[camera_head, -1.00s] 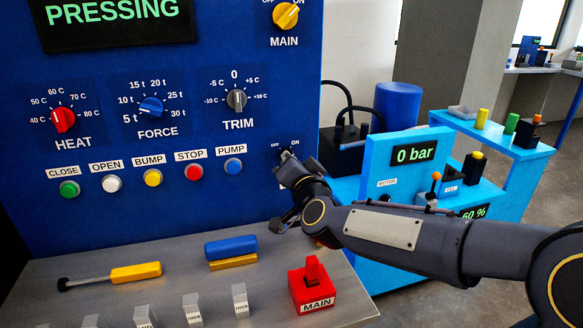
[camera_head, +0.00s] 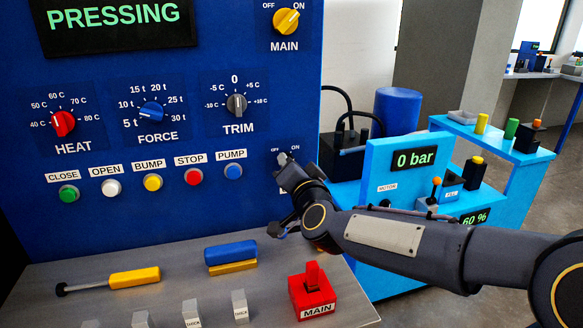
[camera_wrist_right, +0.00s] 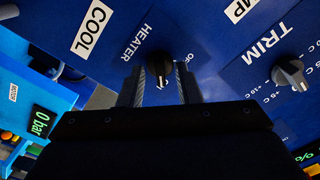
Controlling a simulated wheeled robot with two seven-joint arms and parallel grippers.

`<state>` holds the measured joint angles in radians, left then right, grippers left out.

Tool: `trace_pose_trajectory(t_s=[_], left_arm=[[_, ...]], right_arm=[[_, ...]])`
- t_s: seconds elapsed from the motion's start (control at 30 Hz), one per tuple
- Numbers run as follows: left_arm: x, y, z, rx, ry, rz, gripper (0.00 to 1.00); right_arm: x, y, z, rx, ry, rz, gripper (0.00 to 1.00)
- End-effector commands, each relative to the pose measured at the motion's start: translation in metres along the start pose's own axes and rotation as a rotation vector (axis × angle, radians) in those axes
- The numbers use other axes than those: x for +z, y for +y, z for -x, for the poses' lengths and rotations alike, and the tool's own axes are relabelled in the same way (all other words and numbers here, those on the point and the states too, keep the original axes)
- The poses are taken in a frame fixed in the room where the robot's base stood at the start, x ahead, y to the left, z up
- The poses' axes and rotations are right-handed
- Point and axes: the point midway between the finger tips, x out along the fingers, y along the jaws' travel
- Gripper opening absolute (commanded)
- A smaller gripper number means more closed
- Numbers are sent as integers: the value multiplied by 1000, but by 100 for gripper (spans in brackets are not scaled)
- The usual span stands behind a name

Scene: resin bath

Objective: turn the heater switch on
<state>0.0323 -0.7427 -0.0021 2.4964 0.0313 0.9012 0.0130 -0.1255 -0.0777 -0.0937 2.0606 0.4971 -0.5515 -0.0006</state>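The heater switch (camera_wrist_right: 158,66) is a small dark knob with a light mark, beside the word HEATER in the wrist view. In the head view it shows as a small knob (camera_head: 282,157) low on the right of the blue panel, with its lower side hidden by my gripper. My right gripper (camera_wrist_right: 160,80) has its two fingers apart, one on each side of the knob. I cannot tell whether the fingers touch it, nor clearly whether the knob points to OFF or ON. My left gripper is not in view.
The blue panel (camera_head: 60,225) also holds HEAT, FORCE and TRIM knobs, a yellow MAIN knob (camera_head: 287,20) and a row of push buttons. Below my right arm, a red MAIN switch (camera_head: 312,290) stands on the grey bench. A light-blue pump unit (camera_head: 385,165) stands at right.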

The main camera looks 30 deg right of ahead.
Motion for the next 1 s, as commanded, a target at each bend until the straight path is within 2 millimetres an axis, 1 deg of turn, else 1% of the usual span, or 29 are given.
trace_pose_trajectory(t_s=[0.07,0.17,0.27,0.5,0.6,0.73,1.0], left_arm=[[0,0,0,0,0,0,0],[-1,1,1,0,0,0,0],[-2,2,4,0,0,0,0],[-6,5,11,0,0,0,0],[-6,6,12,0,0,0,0],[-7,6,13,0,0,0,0],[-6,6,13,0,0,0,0]], right_arm=[[0,0,0,0,1,0,31],[-1,-1,6,-1,1,0,31],[-2,-1,20,-1,2,-1,31],[-2,-2,61,-2,2,-1,31],[-2,-1,72,0,2,-1,31],[0,0,78,-1,1,1,31],[0,0,78,0,0,0,31]])
